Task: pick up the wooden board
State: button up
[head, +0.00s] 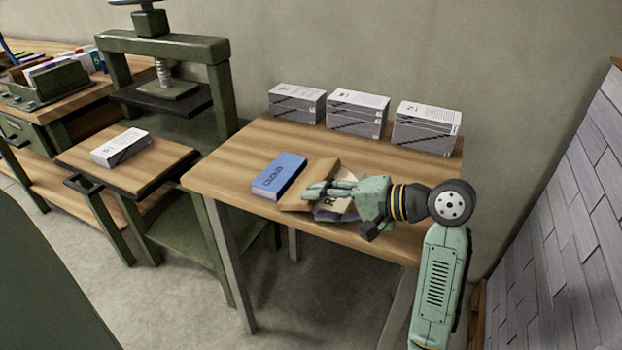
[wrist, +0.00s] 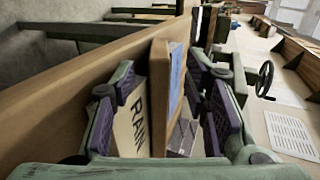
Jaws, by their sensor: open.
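The wooden board (head: 296,204) is a flat tan piece near the front of the wooden table, partly hidden by my gripper (head: 320,188). In the wrist view the board (wrist: 159,92) shows as an upright brown strip between the open, purple-padded fingers of my gripper (wrist: 170,100). Gaps show on both sides of it, so the fingers do not appear closed on it. A pale piece with dark capital letters (wrist: 131,128) lies beside the board, between it and one finger. In the head view it is mostly covered by my gripper.
A blue book (head: 279,175) lies just left of the board. Three grey-and-white stacks (head: 297,104) stand along the table's back edge. A green screw press (head: 165,75) stands left, with a white stack (head: 120,147) on the wooden platform in front. The table's left part is clear.

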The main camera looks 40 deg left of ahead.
jog(key=shift+a+f, duration=0.2)
jog(key=shift+a, duration=0.15)
jog(key=shift+c, duration=0.2)
grip_shut()
